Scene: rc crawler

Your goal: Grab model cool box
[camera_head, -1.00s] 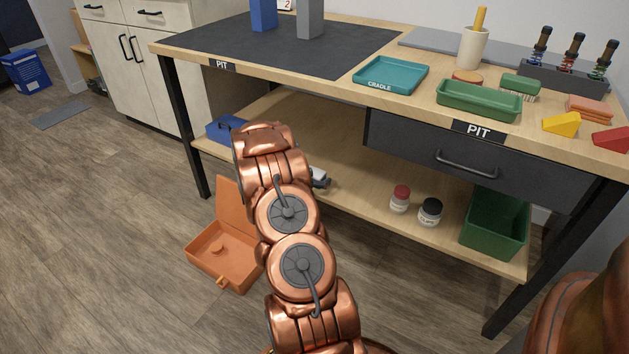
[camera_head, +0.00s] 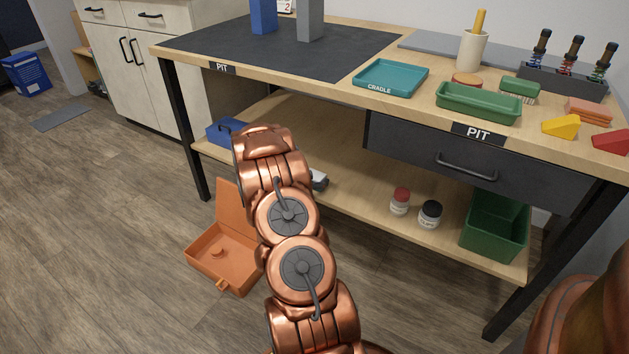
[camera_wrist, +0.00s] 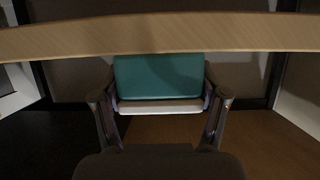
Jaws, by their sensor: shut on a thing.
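The model cool box (camera_wrist: 158,78), a small teal box with a pale white band along its near lower edge, is in the wrist view. My gripper (camera_wrist: 160,88) has one finger on each side of it, and both fingers press against its sides. The gripper is shut on the box. In the head view my copper arm hides most of the gripper and the box. Only a small pale and dark part shows past the arm, above the lower shelf. I cannot tell whether the box still touches a surface.
A wooden board edge (camera_wrist: 160,36) crosses the wrist view just beyond and above the box. On the bench's lower shelf (camera_head: 350,205) stand two small jars and a green bin (camera_head: 495,235). An open orange case (camera_head: 222,260) lies on the floor left of my arm.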

